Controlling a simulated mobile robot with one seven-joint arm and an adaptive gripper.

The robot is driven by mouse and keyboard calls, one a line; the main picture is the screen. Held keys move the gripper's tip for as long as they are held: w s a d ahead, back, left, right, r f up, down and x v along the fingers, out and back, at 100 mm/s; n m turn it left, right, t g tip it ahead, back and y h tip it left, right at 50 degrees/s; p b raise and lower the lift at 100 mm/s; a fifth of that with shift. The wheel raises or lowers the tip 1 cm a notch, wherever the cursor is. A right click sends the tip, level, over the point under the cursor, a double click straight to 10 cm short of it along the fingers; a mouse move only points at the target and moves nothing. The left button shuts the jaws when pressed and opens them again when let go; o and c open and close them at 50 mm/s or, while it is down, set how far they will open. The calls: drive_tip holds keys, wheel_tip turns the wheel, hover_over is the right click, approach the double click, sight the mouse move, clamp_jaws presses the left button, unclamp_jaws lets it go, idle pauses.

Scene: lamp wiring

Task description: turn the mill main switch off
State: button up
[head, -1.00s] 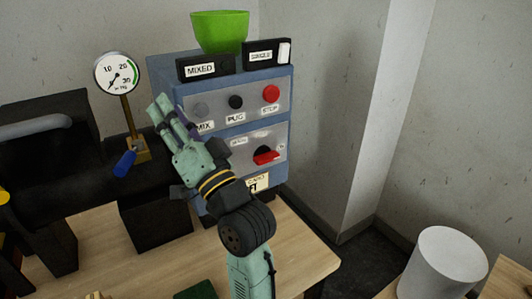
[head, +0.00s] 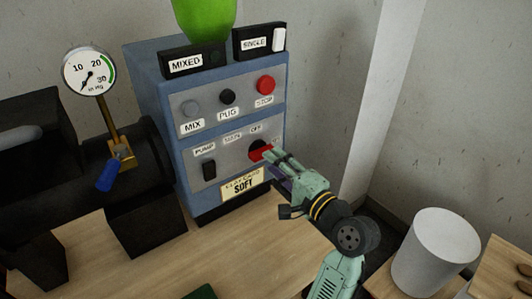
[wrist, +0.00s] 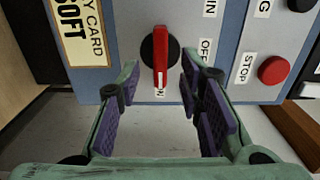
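The main switch is a red lever (head: 259,153) on a round black dial, on the lower grey panel of the blue control box (head: 146,66). The wrist view also shows the red lever (wrist: 160,62), pointing down the picture at the ON label (wrist: 160,93). The OFF label (wrist: 204,51) is to the lever's right there; in the head view the OFF label (head: 256,129) is above the dial. My gripper (head: 273,160) is at the switch from the right. In the wrist view my gripper (wrist: 158,80) is open, its fingers on either side of the lever, with gaps visible.
The STOP button (head: 265,85), PUG knob (head: 228,96) and MIX knob (head: 190,107) are above the switch. A gauge (head: 89,72) with a blue-handled valve (head: 107,175) stands left. The wooden table front (head: 240,250) is mostly clear.

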sight(261, 152)
drive_tip(key=shift+x, duration=2.05)
drive_tip(key=shift+c, duration=0.3)
clamp_jaws()
